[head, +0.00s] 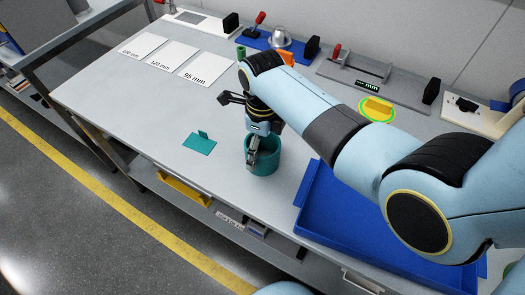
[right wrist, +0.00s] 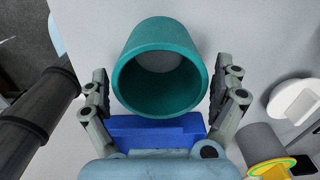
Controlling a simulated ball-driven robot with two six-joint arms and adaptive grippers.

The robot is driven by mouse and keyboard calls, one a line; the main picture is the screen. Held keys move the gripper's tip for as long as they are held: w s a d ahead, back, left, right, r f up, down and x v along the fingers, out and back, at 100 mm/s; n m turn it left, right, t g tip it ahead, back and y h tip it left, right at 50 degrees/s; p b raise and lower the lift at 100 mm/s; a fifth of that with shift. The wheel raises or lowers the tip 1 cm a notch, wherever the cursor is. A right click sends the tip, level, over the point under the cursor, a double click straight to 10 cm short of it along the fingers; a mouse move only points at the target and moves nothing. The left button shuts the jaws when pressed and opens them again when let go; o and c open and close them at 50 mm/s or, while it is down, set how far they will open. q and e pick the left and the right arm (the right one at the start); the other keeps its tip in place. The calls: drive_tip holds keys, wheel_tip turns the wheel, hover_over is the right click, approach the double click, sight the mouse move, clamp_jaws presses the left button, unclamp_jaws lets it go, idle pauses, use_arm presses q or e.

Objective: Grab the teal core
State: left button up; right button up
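The teal core (head: 265,162) is a hollow open-ended cylinder standing on the grey bench near its front edge. In the right wrist view the core (right wrist: 190,92) shows its open end and lies between my two fingers. My right gripper (head: 254,151) reaches down over the core in the head view, with a finger overlapping its left side. In the right wrist view the gripper (right wrist: 160,92) is spread wide, one finger on each side, with narrow gaps to the core. The core's far side is partly hidden. My left gripper is in neither view.
A teal plate with an upright tab (head: 199,142) lies left of the core. A blue tray (head: 313,194) is close on the right, partly under my arm. White size cards (head: 205,68) and fixtures (head: 375,83) sit at the back.

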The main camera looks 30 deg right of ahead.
drive_tip(key=c, duration=0.9)
